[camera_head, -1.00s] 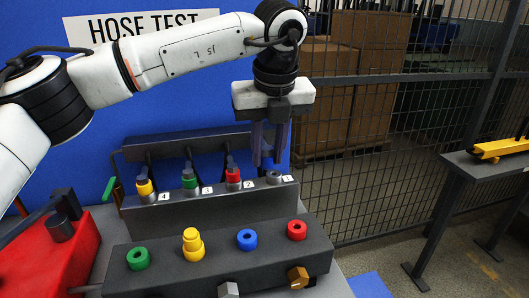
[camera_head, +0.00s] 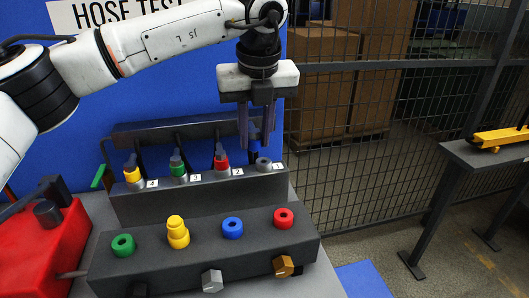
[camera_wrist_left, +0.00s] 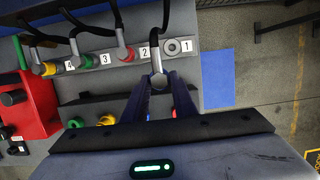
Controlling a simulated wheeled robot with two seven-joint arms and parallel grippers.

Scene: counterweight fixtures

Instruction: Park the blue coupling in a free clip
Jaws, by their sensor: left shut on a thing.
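My left gripper (camera_head: 255,140) is shut on the blue coupling (camera_head: 254,133), above the right end of the numbered rack (camera_head: 200,205). Its fingers hide much of the coupling. In the left wrist view a grey metal end with a black hose shows between the fingers (camera_wrist_left: 158,100); its blue colour is not clear there. The empty round clip (camera_head: 263,164) beside label 1 is just below the gripper; it also shows in the left wrist view (camera_wrist_left: 173,47). The other clips hold the yellow coupling (camera_head: 132,174), green coupling (camera_head: 178,167) and red coupling (camera_head: 221,161). My right gripper is not in view.
A front block (camera_head: 205,260) carries a green port (camera_head: 123,245), yellow port (camera_head: 178,232), blue port (camera_head: 232,228) and red port (camera_head: 283,218). A red box (camera_head: 50,250) stands left. A mesh fence (camera_head: 375,140) and side table (camera_head: 490,153) are right.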

